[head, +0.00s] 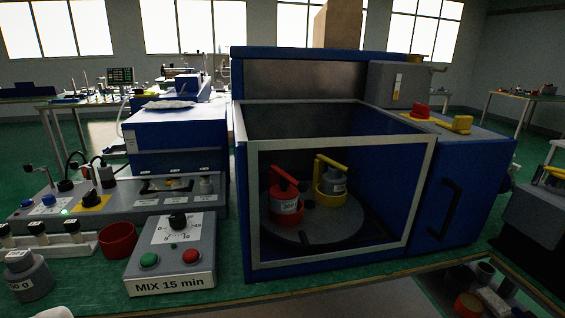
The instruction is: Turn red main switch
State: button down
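No part that is clearly a red main switch can be made out. The grey control panel (125,207) at the left has a yellow plate with a dark rotary knob (91,199). The grey "MIX 15 min" box (172,262) has a black dial (178,221), a green button (149,260) and a red button (191,257). A red handle-like piece (418,112) lies on top of the blue machine at the right, beside a yellow one (452,123). I cannot tell whether either is a switch.
The blue machine (462,190) has an open-topped chamber with a clear front, holding a red-handled pot (285,203) and a yellow-handled pot (331,184). A red cup (118,240) and a grey bottle (27,275) stand at left. The green bench's front edge runs along the bottom.

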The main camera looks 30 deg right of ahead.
aim_at(419, 111)
jog(key=z, duration=1.45)
